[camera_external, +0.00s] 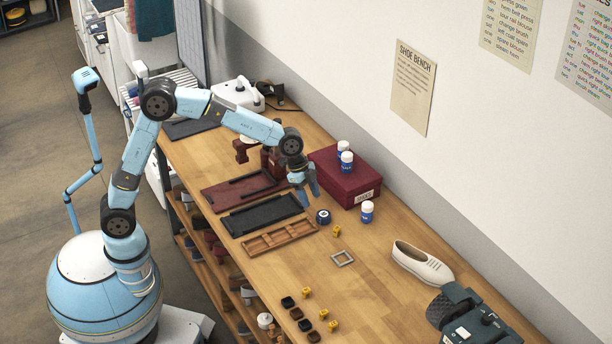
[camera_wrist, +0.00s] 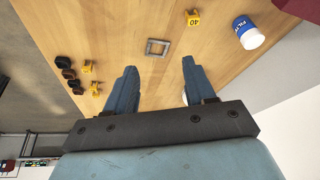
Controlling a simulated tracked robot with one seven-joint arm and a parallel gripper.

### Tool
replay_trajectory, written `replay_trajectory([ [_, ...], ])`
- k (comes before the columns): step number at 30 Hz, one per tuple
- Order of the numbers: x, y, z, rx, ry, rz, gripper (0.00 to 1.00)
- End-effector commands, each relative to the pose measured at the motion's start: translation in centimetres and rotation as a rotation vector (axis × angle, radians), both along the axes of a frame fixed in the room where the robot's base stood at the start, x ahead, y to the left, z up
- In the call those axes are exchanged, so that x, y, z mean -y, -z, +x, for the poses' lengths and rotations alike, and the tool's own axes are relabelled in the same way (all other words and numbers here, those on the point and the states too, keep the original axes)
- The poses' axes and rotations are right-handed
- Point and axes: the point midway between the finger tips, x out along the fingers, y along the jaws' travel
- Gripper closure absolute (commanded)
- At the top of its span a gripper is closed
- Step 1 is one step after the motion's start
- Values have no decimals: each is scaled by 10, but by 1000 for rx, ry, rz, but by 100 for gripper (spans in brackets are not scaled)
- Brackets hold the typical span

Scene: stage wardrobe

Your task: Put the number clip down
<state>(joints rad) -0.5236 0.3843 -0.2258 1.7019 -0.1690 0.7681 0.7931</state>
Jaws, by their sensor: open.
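Several small yellow number clips are on the wooden bench. One marked 40 (camera_wrist: 193,18) lies apart from the others, and in the external view a lone clip (camera_external: 337,231) lies near a round dark blue tin. The other clips (camera_external: 307,293) lie toward the bench's front edge, and two show at left in the wrist view (camera_wrist: 87,67). My gripper (camera_external: 304,196) is above the bench beside the dark red box. In the wrist view its two fingers (camera_wrist: 157,78) are spread with nothing between them. No clip touches them.
A grey square frame (camera_external: 342,258) lies flat near the lone clip. A divided wooden tray (camera_external: 279,238), a black tray (camera_external: 262,214), the dark red box (camera_external: 340,181), a blue-and-white pot (camera_external: 367,211) and a cream shoe (camera_external: 422,264) stand around. Bare bench lies between the frame and shoe.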

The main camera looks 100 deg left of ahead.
Motion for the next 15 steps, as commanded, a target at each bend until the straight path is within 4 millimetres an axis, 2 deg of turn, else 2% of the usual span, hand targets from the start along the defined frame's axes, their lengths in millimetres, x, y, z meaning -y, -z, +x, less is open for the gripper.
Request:
replay_trajectory([
  [1,15,-15,-12,2,-5,11,46],
  [6,54,-52,-54,2,-39,32,46],
  [15,113,-100,-140,18,-108,53,46],
])
